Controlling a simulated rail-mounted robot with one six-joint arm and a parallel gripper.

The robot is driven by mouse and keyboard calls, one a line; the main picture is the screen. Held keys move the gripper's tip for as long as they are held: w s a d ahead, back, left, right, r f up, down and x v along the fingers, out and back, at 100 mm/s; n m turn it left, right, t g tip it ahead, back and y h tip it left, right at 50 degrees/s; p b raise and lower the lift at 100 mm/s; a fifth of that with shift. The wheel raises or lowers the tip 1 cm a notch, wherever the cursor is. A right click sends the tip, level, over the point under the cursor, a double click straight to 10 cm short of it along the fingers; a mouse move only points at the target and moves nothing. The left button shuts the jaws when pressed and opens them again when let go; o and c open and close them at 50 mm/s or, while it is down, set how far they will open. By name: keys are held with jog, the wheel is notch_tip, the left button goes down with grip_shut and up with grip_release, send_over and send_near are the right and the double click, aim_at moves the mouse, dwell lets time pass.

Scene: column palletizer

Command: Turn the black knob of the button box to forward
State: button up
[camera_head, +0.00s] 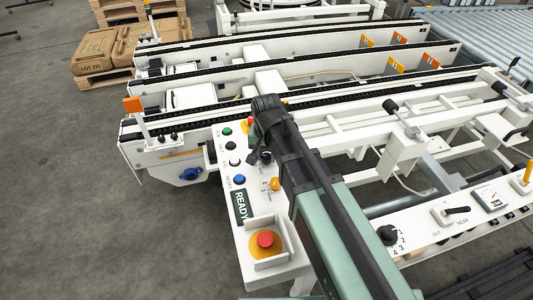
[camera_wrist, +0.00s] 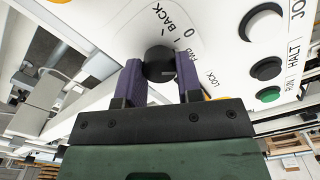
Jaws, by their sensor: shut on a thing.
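The black knob (camera_wrist: 158,62) is on the white face of the button box (camera_wrist: 215,30) in the wrist view, with the words BACK, 0 and FWD printed around it. My gripper (camera_wrist: 160,70) has one purple finger on each side of the knob and is shut on it. I cannot make out which word the knob points to. In the head view the button box (camera_head: 262,207) stands left of my arm. My black gripper end is over its upper part there and hides much of the knob area.
In the head view a red emergency stop (camera_head: 265,240), a READY display (camera_head: 240,205) and several buttons, including a blue one (camera_head: 239,180), lie close to my arm. Another black rotary knob (camera_head: 388,235), numbered, is on a separate panel at right. White conveyor frames stand behind.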

aim_at(267, 156)
jog(key=shift+m, duration=1.2)
jog(key=o, duration=0.9)
jog(key=shift+o, duration=0.2)
notch_tip(267, 156, up, 11)
jog(key=p, duration=1.1)
jog(key=shift+f, duration=0.15)
